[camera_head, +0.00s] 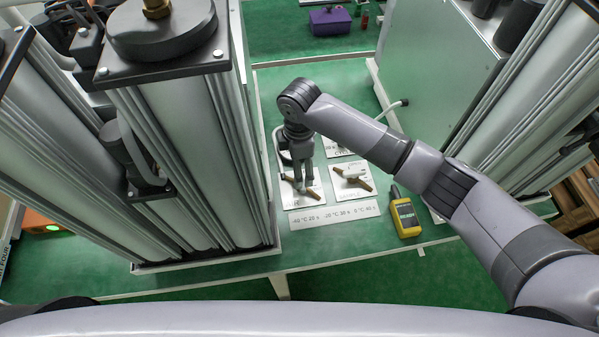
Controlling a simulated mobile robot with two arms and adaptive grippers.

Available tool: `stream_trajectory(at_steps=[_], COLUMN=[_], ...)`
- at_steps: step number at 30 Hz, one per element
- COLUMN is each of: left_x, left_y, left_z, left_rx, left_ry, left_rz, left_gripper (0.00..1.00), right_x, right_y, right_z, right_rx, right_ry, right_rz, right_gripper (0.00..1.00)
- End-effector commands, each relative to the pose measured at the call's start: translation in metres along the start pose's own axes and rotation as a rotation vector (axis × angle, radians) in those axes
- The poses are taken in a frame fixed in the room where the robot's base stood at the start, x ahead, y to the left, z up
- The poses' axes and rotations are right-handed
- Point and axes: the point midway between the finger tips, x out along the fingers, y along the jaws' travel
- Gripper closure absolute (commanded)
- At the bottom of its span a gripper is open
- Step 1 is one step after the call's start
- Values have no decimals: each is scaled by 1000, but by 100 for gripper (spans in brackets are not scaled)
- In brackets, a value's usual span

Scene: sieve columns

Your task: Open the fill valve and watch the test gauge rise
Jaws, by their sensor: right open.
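Two valves with brown bar handles sit on white plates on the green bench between the columns. The left valve (315,191) is partly hidden by my right gripper (303,183). The right valve (353,178) is in clear view. My right gripper points down with open fingers right at the left valve; I cannot tell whether they touch its handle. A third white plate (338,149) behind is partly covered by my right arm. The plate lettering is too small to tell which valve is the fill valve. I cannot make out a test gauge. My left gripper is out of view.
A yellow handheld meter (405,218) lies right of a white strip (337,216) with temperatures and times. Tall columns (190,140) stand close on the left, with more columns (510,110) on the right. A purple box (329,21) is at the back.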

Motion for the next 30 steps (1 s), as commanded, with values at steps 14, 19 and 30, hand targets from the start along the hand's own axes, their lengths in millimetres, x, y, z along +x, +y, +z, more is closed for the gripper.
stream_trajectory(at_steps=[14,19,30], left_x=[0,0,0], left_y=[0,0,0], left_z=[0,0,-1], left_rx=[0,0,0], left_ry=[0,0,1], left_rz=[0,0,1], left_gripper=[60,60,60], right_x=[-52,-52,-51], right_y=[0,0,0], right_z=[0,0,0], right_rx=[0,0,0], right_ry=[-1,-1,0], right_rz=[0,0,-1], right_gripper=[25,25,25])
